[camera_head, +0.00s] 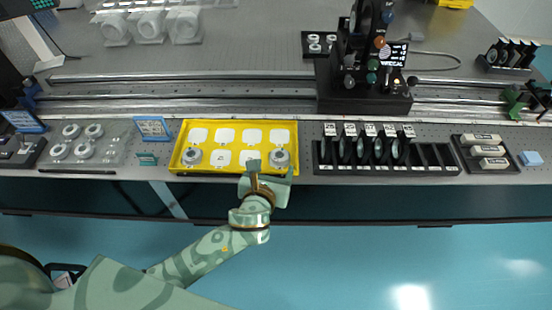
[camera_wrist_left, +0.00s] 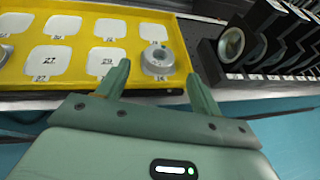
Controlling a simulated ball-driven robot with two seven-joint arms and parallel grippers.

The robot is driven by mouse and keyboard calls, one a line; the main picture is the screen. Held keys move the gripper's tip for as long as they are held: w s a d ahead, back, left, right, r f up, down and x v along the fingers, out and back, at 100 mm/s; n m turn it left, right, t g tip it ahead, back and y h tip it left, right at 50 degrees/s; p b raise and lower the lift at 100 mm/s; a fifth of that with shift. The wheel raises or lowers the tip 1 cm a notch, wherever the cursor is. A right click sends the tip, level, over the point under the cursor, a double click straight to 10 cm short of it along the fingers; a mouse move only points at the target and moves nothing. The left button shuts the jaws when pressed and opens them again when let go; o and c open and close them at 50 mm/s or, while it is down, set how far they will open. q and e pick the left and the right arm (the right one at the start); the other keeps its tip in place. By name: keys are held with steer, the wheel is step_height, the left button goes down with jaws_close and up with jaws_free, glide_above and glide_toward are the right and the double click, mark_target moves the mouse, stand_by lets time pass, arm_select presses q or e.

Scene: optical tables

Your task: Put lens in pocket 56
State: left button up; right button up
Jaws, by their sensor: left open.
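A yellow tray (camera_head: 184,140) holds two rows of white pockets. One grey ring-shaped lens piece (camera_head: 280,158) sits in its front right pocket, and another (camera_head: 192,156) in its front left pocket. My left gripper (camera_head: 271,168) is open at the tray's front right edge. In the left wrist view its fingers (camera_wrist_left: 159,72) stand to either side of the near part of the right lens piece (camera_wrist_left: 158,60), apart from it. Pocket labels show in that view, but I cannot make out a 56. My right gripper is not in view.
A black slotted rack (camera_head: 440,168) with several upright round optics stands right of the tray. White ring-shaped parts (camera_head: 84,150) lie left of it. Metal rails (camera_head: 230,103) and a black optical assembly (camera_head: 365,80) are behind. The table's front edge is close to my gripper.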

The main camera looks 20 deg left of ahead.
arm_select(q)
steer(key=p+v, duration=0.2)
steer(key=v, duration=0.5)
steer(key=s+a+f+n+g, duration=0.2)
steer(key=s+f+n, duration=0.15)
steer(key=f, duration=0.45)
steer(key=s+a+f+n+g, duration=0.2)
steer(key=s+f+n, duration=0.15)
steer(key=f, duration=0.45)
steer(key=s+a+f+n+g, duration=0.2)
steer(key=s+f+n+g, duration=0.15)
steer(key=f, duration=0.45)
steer(key=s+a+f+n+g, duration=0.2)
steer(key=s+f+n, duration=0.3)
steer(key=s+n, duration=0.2)
steer(key=s+a+f+n+g, duration=0.1)
steer(key=s+a+f+n, duration=0.1)
steer(key=s+f+n, duration=0.2)
steer(key=s+a+f+n+g, duration=0.2)
steer(key=s+f+n, duration=0.3)
steer(key=s+n, duration=0.5)
steer(key=s, duration=0.8)
steer(key=shift+s+f+g+h, duration=0.25)
steer(key=shift+f+g+h, duration=0.05)
steer(key=shift+g+h, duration=0.1)
